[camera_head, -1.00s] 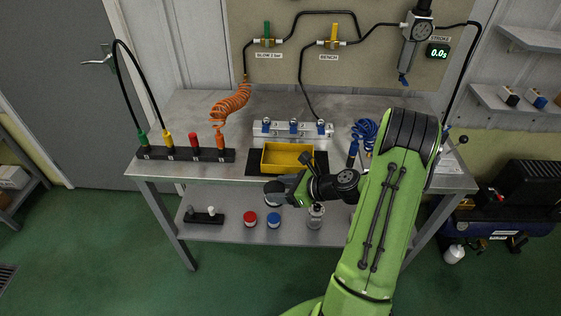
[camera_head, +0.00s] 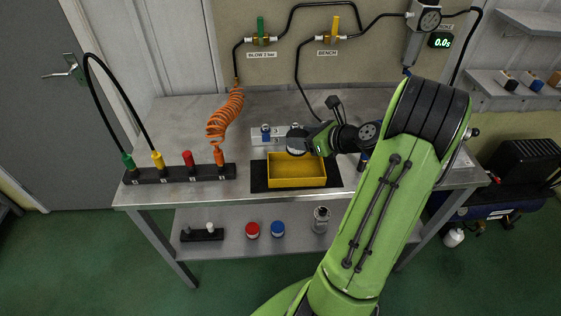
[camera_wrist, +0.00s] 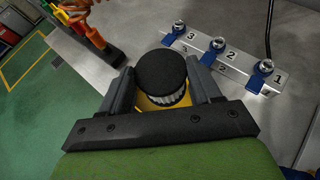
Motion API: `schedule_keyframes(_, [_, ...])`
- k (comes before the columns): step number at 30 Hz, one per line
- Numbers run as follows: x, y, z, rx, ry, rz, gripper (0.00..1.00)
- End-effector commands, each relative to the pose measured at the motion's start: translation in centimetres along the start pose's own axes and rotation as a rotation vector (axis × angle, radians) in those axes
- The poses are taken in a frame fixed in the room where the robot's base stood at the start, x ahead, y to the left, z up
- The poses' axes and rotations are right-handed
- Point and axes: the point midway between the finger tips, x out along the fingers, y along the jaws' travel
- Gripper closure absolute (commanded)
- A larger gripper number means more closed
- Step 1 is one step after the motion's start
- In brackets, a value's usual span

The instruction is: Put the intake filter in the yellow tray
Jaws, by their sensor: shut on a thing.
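The intake filter (camera_wrist: 161,77) is a round piece with a black top and a pale ribbed side. My gripper (camera_wrist: 163,98) is shut on it, one finger at each side, in the wrist view. In the head view my gripper (camera_head: 308,142) holds the filter (camera_head: 296,141) above the back edge of the yellow tray (camera_head: 298,182). The tray lies on a black mat at the front of the bench, and its visible inside is empty. In the wrist view a strip of the yellow tray (camera_wrist: 148,104) shows below the filter.
A silver block with blue-handled valves (camera_wrist: 219,59) stands close behind the tray. A black rack with coloured plugs (camera_head: 180,174) is to the left, under an orange coiled hose (camera_head: 226,112). The lower shelf holds a red jar (camera_head: 252,230) and a blue jar (camera_head: 278,229).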

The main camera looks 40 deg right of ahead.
Motion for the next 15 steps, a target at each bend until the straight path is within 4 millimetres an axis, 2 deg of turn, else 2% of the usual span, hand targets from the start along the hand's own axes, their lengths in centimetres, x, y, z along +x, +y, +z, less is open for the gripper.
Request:
schedule_keyframes(6, [2.3, 0.1, -4.2, 0.006, 0.001, 0.003, 0.68])
schedule_keyframes(11, [3.3, 0.1, -6.1, 0.002, 0.0, 0.002, 0.68])
schedule_keyframes(15, [4.5, 0.1, -8.3, 0.004, 0.001, 0.003, 0.68])
